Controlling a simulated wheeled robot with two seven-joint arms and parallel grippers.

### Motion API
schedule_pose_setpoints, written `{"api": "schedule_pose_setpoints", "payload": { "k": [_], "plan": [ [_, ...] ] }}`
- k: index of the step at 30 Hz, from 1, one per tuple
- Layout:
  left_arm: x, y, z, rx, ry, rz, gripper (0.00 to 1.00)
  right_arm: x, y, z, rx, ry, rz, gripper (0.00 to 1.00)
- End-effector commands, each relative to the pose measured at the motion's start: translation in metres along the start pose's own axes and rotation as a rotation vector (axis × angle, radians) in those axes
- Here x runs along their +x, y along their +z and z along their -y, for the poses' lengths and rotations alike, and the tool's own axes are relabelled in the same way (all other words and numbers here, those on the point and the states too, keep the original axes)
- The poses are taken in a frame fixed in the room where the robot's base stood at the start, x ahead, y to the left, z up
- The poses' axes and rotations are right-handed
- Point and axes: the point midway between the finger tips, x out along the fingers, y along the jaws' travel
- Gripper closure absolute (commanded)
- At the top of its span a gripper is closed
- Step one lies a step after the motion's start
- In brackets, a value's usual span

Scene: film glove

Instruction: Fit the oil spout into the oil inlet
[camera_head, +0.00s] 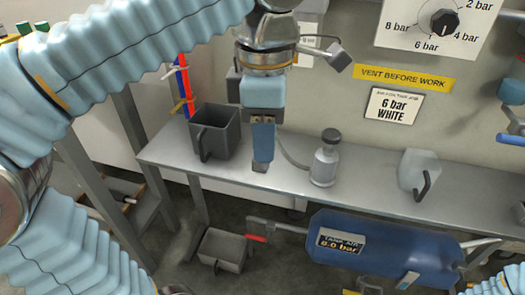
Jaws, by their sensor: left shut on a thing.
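A small grey bottle-like oil can (325,165) with a dark cap appears upright over the metal bench, right of my left gripper. A thin curved grey oil spout (293,158) runs from its left side up to my left gripper (262,160). The gripper points down in front of the bench and is shut at the spout's end; its fingers hide what lies between them. I cannot tell whether the can touches the bench. I cannot make out the oil inlet. My right gripper is out of view; only a pale blue sleeve shows at the bottom right.
A dark square container (215,135) stands on the metal bench (375,195), left of the gripper. A clear block with a black hook (418,172) is at the right. Below are a blue tank (385,250) and a grey bin (223,250). A wall panel rises behind.

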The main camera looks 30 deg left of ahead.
Motion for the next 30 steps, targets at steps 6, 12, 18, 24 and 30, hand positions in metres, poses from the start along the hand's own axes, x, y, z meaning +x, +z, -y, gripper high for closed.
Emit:
{"api": "schedule_pose_setpoints", "payload": {
  "k": [6,12,18,24,30],
  "plan": [
    [0.026,-0.008,-0.048,-0.004,-0.005,-0.002,0.99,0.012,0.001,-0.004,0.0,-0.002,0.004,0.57],
    [0.058,-0.014,-0.094,-0.002,-0.003,-0.002,0.99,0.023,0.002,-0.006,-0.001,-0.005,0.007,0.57],
    [0.077,-0.016,-0.112,-0.001,-0.001,-0.002,0.99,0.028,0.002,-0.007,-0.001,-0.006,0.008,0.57],
    [0.092,-0.017,-0.124,-0.001,-0.003,-0.003,0.99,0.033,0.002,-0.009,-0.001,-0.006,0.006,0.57],
    [0.127,-0.018,-0.13,0.0,-0.002,-0.002,0.99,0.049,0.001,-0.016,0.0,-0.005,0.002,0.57]
  ]
}}
